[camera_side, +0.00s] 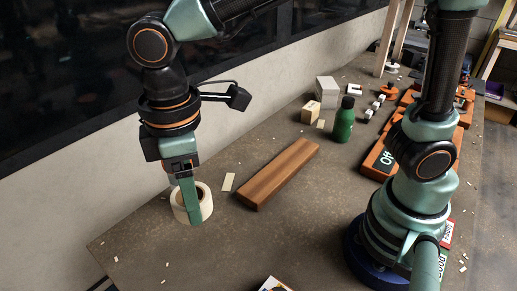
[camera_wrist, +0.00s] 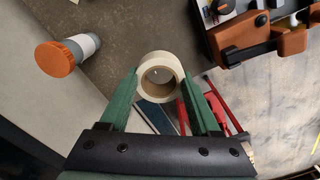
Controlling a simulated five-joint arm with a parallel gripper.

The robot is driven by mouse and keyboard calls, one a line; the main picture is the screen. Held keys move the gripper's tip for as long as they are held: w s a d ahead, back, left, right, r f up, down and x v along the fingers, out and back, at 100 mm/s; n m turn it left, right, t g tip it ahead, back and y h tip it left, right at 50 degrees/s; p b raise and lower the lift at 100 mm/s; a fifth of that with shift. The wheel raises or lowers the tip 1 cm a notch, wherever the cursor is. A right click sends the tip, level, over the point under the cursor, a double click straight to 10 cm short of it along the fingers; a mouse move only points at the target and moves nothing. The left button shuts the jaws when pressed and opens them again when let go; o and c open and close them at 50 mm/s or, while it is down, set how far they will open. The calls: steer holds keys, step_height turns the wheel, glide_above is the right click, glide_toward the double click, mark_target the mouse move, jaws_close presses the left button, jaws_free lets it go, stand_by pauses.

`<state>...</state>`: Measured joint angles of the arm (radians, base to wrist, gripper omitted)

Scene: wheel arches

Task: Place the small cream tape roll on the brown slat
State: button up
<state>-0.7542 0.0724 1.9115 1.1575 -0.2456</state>
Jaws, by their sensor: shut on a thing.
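The small cream tape roll (camera_side: 206,203) is at the left of the bench in the side view, its hole facing up. My gripper (camera_side: 191,213) points down at it, with a green finger across its near side. In the wrist view the roll (camera_wrist: 160,96) sits between the two green fingers of my gripper (camera_wrist: 164,82), which is shut on it. I cannot tell whether the roll touches the bench. The brown slat (camera_side: 279,174) lies flat on the bench to the right of the roll, apart from it, with a bare top. I cannot make out the slat in the wrist view.
A green bottle (camera_side: 343,121), a small wooden block (camera_side: 311,112) and a pale box (camera_side: 327,92) stand beyond the slat. Orange parts (camera_side: 381,158) lie at the right.

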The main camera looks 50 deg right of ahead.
steer(key=w+d+r+m, duration=0.1)
steer(key=w+d+m, duration=0.25)
steer(key=d, duration=0.35)
steer(key=w+d+r+m, duration=0.1)
steer(key=w+d+m, duration=0.25)
steer(key=d, duration=0.45)
steer(key=m, duration=1)
glide_above(282, 165)
step_height(282, 165, down, 19)
steer(key=shift+s+r, duration=0.1)
steer(key=o, duration=1.3)
steer(key=shift+o, duration=0.2)
step_height(282, 165, up, 12)
steer(key=s+a+r+n+t, duration=0.3)
steer(key=a+r+n+t, duration=0.2)
steer(key=a+r, duration=0.2)
step_height(282, 165, up, 2)
steer(key=shift+s+a+r+n+t, duration=0.1)
steer(key=shift+s+a+n+t, duration=0.1)
steer(key=shift+a+n+t, duration=0.1)
